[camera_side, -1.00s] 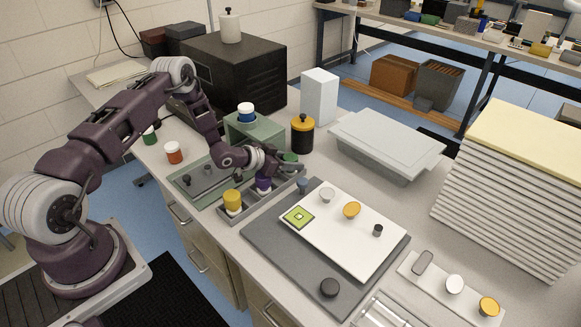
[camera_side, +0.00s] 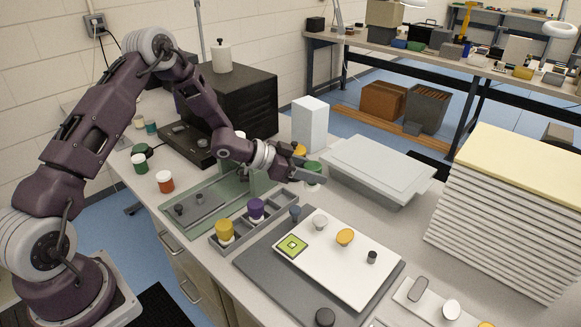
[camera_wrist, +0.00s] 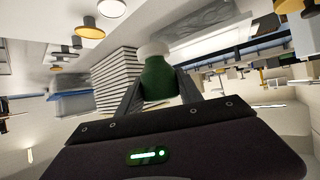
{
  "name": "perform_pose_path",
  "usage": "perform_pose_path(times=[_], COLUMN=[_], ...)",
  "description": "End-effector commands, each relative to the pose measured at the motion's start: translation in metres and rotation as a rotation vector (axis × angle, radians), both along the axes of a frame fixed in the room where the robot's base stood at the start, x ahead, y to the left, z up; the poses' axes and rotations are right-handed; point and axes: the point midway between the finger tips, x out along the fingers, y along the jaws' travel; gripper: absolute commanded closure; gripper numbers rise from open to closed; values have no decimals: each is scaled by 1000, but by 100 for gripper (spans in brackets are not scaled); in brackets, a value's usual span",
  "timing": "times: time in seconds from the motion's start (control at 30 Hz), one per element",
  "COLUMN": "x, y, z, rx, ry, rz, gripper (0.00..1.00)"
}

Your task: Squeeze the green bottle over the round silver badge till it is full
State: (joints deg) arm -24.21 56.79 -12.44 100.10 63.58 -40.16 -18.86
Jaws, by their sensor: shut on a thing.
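My gripper (camera_side: 302,170) is shut on the green bottle (camera_side: 313,167) and holds it in the air above the far end of the grey rack. In the wrist view the green bottle (camera_wrist: 160,82) sits between the two fingers, with a white part at its far end. The white end points down in the side view. A round silver-white disc (camera_side: 320,222) is on the white board, below and in front of the bottle. Another round whitish disc (camera_side: 451,309) is on the pale strip at lower right. I cannot tell which is the silver badge.
The grey rack (camera_side: 268,222) holds a yellow bottle (camera_side: 224,229) and a purple one (camera_side: 256,208). A lidded grey tub (camera_side: 378,165) stands behind.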

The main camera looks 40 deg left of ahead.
Motion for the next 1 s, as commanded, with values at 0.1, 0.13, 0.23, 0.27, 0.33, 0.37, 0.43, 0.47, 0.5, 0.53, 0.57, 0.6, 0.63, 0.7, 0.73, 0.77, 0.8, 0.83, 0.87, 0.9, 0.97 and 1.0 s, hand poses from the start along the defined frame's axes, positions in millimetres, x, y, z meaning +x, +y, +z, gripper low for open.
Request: perform_pose_path(times=[0.1, 0.13, 0.23, 0.27, 0.33, 0.37, 0.43, 0.47, 0.5, 0.53, 0.57, 0.6, 0.63, 0.7, 0.73, 0.77, 0.8, 0.83, 0.87, 0.9, 0.97, 1.0], x=[-11, -14, -18, -18, -19, -19, -19, -19, -18, -18, -18, -18, -18, -18, -18, -18, -18, -18, -18, -18, -18, -18], y=[-34, -39, -48, -49, -50, -50, -49, -49, -49, -49, -49, -49, -49, -49, -49, -49, -49, -49, -49, -49, -49, -49], z=[12, 13, 13, 11, 3, -1, -11, -15, -20, -23, -26, -30, -32, -36, -38, -39, -39, -40, -40, -40, -40, -40], rx=[10, 12, 16, 15, 14, 14, 14, 15, 14, 14, 14, 13, 13, 14, 14, 14, 15, 15, 15, 15, 15, 15], ry=[-3, -2, 1, 2, 4, 4, 3, 4, 3, 2, 1, 2, 2, 1, 1, 1, 0, 0, 0, 0, 0, 0], rz=[-109, -128, -161, -164, -165, -165, -163, -163, -162, -162, -162, -162, -162, -163, -163, -163, -162, -162, -162, -162, -162, -162], gripper=[83, 83, 83, 83, 83, 83, 83, 83, 83, 83, 83, 83, 83, 83, 83, 83, 83, 83, 83, 83, 83, 83])
